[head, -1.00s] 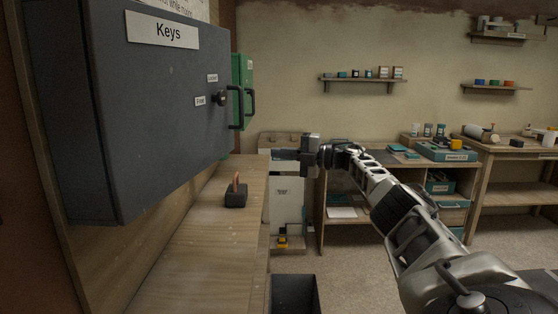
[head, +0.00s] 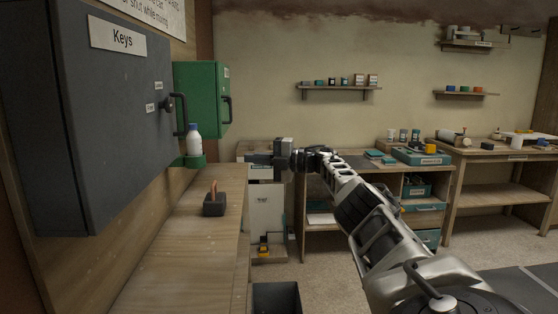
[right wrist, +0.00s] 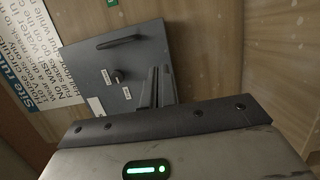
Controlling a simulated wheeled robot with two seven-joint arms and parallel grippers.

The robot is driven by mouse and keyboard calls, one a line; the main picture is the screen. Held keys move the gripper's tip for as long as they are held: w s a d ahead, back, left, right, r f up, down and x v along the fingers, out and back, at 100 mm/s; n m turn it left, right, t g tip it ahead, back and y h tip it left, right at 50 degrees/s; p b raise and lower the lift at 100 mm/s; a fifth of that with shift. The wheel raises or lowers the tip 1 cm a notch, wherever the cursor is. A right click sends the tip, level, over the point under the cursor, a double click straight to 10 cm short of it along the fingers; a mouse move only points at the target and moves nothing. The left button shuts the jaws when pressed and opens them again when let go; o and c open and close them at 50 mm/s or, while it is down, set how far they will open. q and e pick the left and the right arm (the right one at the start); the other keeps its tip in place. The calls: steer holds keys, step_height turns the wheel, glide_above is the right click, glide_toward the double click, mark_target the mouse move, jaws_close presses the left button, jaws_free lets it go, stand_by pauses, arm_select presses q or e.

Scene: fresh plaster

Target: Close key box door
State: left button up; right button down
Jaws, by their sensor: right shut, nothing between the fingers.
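The key box (head: 120,110) is a dark grey wall cabinet at the left of the head view, with a "Keys" label. Its door face carries a black handle (head: 181,116), a round knob (head: 168,104) and two small labels. The door looks flush with the box, with no gap visible from here. In the right wrist view the box (right wrist: 140,65) shows its handle, knob and labels. My right gripper (head: 250,159) is shut and empty, pointing left, to the right of the box and apart from it. Its fingers (right wrist: 160,82) overlap the box's edge in the right wrist view. My left gripper is not in view.
A green cabinet (head: 202,95) hangs beyond the key box, with a white bottle (head: 194,140) on a green bracket below.

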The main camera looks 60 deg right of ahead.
arm_select(q)
steer(key=b, duration=0.2)
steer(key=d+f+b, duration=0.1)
steer(key=b, duration=0.2)
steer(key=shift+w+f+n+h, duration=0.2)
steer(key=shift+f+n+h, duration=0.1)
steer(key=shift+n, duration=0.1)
arm_select(e)
steer(key=v, duration=1.5)
steer(key=shift+s, duration=0.15)
